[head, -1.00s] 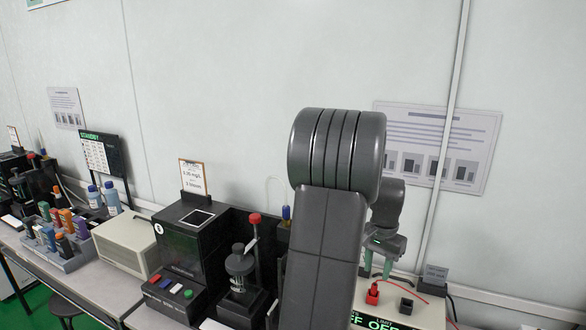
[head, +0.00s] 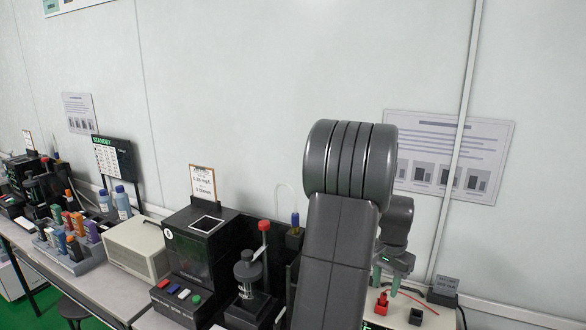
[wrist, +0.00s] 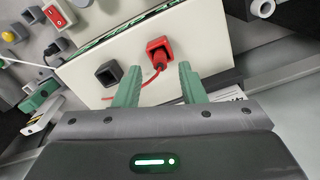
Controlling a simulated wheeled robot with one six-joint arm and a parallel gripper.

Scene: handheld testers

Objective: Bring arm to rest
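My gripper (head: 386,279) hangs at the right of the head view, partly behind my own grey arm. In the wrist view my gripper (wrist: 158,82) shows two green fingers spread apart with nothing between them. Beyond the fingertips a red plug (wrist: 160,58) sits in a red socket on a pale box (wrist: 120,62). A red cable runs from it. A black socket (wrist: 108,73) is beside it. In the head view the red socket (head: 382,304) and black socket (head: 416,316) are just below the gripper.
A black tester (head: 200,245) with coloured buttons, a press-like stand (head: 250,272), a beige box (head: 138,247) and a grey rack of bottles (head: 72,258) line the bench to the left. A dark block (head: 442,290) stands to the right.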

